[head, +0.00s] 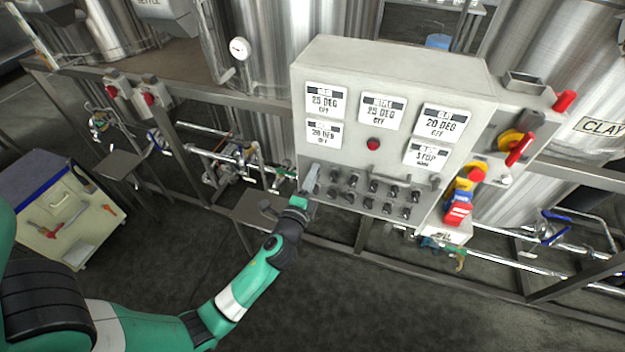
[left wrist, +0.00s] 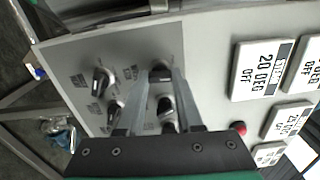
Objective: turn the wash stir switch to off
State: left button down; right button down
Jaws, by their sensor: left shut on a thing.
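The grey control panel (head: 395,65) carries several black rotary switches (head: 373,187) in two rows along its lower face. My left gripper (head: 313,176) reaches the left end of these rows. In the left wrist view its two fingers (left wrist: 160,78) close in on a black switch knob (left wrist: 161,70) and are shut on it. Other black knobs, one at the left (left wrist: 102,82), stand beside it. The switch labels are too small or blurred to read, so I cannot tell which one is the wash stir switch. My right gripper is not in view.
Display plates (head: 326,99) and a red lamp (head: 373,144) sit above the switches. Red and yellow switches (head: 510,142) stand at the panel's right. Steel tanks stand behind, with pipes and frame rails below.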

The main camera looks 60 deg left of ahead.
pick_arm(q)
jog(key=shift+n+b, duration=1.6)
jog(key=shift+n, duration=1.7)
jog(key=c, duration=0.6)
grip_release()
jog(key=shift+o, duration=0.2)
jog(key=v, duration=1.1)
jog(key=shift+s+d, duration=0.2)
jog(key=shift+s, duration=0.05)
